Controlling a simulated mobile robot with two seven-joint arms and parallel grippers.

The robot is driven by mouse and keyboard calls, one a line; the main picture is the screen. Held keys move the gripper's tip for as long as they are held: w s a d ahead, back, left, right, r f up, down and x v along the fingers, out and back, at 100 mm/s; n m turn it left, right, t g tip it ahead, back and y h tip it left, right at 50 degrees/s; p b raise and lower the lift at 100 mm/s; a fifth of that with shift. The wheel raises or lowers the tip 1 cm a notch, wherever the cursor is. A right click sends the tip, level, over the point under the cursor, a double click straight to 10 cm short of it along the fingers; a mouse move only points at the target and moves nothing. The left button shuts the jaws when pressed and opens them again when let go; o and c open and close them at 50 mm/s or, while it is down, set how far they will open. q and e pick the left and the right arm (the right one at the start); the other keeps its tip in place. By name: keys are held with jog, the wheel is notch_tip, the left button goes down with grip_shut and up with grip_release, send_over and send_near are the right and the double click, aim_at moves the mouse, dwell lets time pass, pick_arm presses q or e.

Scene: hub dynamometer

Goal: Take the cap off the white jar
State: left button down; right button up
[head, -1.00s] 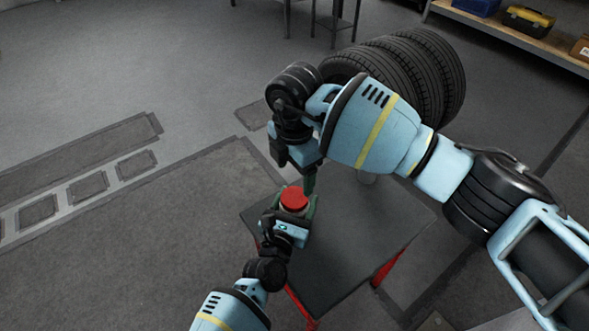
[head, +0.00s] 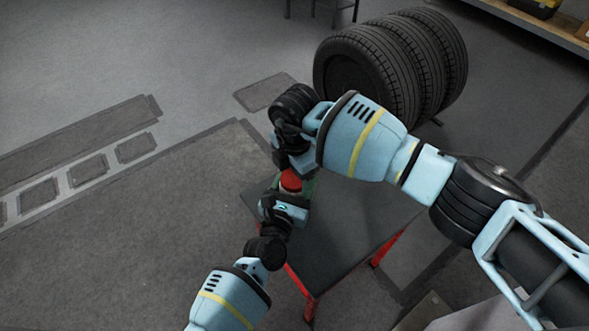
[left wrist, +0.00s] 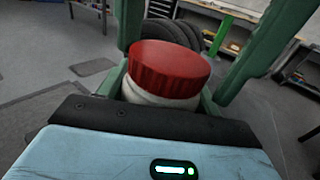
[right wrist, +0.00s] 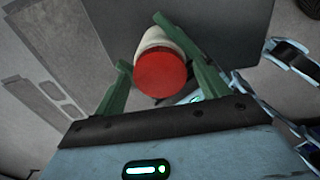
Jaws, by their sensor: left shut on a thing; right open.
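The white jar (left wrist: 160,97) has a red ribbed cap (left wrist: 170,68) on its top. My left gripper (head: 287,200) is shut on the jar and holds it cap up, near the far left corner of the small table. The red cap shows in the head view (head: 291,182), close beneath my right gripper. In the right wrist view, the open fingers of my right gripper (right wrist: 143,45) stand on either side of the cap (right wrist: 161,74). I cannot tell whether they touch it. The right fingertips are mostly hidden in the head view.
The small dark-topped table (head: 350,235) with red legs has a bare top. A row of tires (head: 395,65) stands behind it. A shelf (head: 540,35) is at the top right. The floor to the left is clear.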

jog(key=shift+c, duration=0.3)
jog(key=c, duration=1)
jog(key=shift+o, duration=0.2)
